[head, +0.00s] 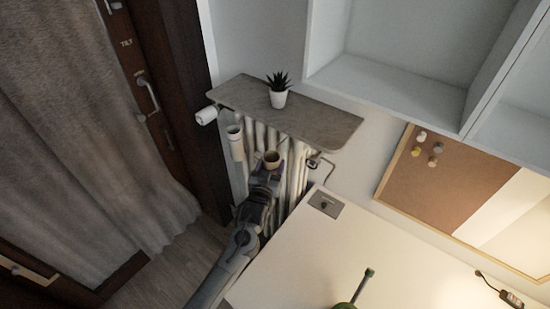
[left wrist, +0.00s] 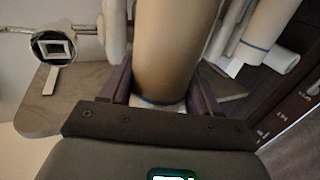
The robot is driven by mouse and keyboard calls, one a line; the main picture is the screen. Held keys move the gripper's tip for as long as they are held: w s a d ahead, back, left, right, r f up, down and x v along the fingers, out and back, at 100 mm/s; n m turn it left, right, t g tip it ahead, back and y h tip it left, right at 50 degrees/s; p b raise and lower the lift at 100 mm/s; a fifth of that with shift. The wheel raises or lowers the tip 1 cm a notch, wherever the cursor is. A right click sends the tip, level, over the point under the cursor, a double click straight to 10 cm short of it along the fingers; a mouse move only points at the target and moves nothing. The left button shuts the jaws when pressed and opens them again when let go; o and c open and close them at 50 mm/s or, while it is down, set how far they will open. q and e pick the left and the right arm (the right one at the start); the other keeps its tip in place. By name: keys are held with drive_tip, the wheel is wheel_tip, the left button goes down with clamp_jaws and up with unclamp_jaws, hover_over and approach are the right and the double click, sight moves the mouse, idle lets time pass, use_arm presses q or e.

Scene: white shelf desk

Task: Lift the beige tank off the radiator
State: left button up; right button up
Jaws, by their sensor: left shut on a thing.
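The beige tank (head: 271,160) is at the front of the white radiator (head: 294,172), below the grey-brown shelf. My left gripper (head: 266,178) comes up from below and is shut on it. In the left wrist view the beige tank (left wrist: 172,50) stands between the two dark fingers, which grip its sides. Whether the tank still touches the radiator cannot be told. A second, white tank (head: 236,142) hangs on the radiator to the left; it also shows in the left wrist view (left wrist: 266,35). My right gripper is not in view.
The shelf (head: 325,130) above the radiator bears a potted plant (head: 278,92). A white cylinder (head: 206,115) sits at the radiator's left. The white desk (head: 300,260) is close on the right, with a green object (head: 358,288) on it. A curtain (head: 85,130) hangs at left.

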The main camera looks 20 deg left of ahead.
use_arm(q)
drive_tip(key=shift+s+a+r+p, duration=0.1)
drive_tip(key=shift+s+a+p, duration=0.15)
drive_tip(key=shift+s+p, duration=0.55)
drive_tip(key=shift+s+a+p, duration=0.2)
drive_tip(key=shift+s+p, duration=0.35)
drive_tip(key=shift+s, duration=0.4)
drive_tip(key=shift+s+a+r+p, duration=0.1)
drive_tip(key=shift+s+a+p, duration=0.15)
drive_tip(key=shift+s+p, duration=0.55)
drive_tip(key=shift+s+a+f+p, duration=0.15)
drive_tip(key=shift+s+p, duration=0.2)
drive_tip(key=shift+s, duration=0.25)
drive_tip(key=shift+s+a+f+p, duration=0.15)
drive_tip(key=shift+s+p, duration=0.15)
drive_tip(key=shift+s, duration=0.3)
